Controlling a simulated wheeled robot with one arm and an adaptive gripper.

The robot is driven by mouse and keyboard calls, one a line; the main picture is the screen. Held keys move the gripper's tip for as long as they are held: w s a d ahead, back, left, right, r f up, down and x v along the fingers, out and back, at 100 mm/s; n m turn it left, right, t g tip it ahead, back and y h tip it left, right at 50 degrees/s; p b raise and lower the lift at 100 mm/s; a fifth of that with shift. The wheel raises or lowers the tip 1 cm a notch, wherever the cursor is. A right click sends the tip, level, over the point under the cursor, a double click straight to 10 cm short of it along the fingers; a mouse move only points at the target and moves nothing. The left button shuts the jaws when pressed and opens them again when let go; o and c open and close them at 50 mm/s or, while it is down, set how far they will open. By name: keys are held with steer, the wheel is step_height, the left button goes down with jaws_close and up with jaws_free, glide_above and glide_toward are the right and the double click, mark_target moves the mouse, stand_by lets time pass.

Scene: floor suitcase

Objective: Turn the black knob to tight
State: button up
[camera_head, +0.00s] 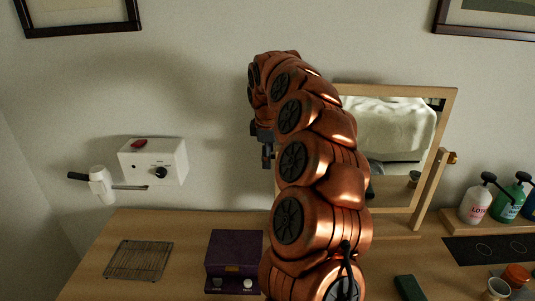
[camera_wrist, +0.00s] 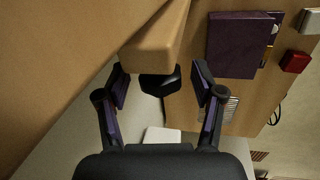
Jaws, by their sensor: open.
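In the wrist view the black knob (camera_wrist: 160,84) sits at the end of a light wooden post (camera_wrist: 152,52). It lies between my gripper's two fingers, slightly beyond the palm, with a gap on both sides. My gripper (camera_wrist: 158,80) is open, and neither finger touches the knob as far as I can see. In the head view my gripper (camera_head: 267,155) is beside the left side of the wood-framed mirror (camera_head: 395,91). My arm hides most of the mirror's left side there, and the black knob cannot be made out. Any tight marking is not visible.
A white wall box (camera_head: 165,150) carries a red switch and another black dial, with a hair dryer (camera_head: 101,185) beside it. A purple box (camera_head: 233,251) and a wire rack (camera_head: 138,260) are on the wooden counter (camera_head: 190,232). Pump bottles (camera_head: 474,205) stand at right.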

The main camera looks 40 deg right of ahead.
steer(key=shift+c, duration=0.4)
steer(key=c, duration=1.1)
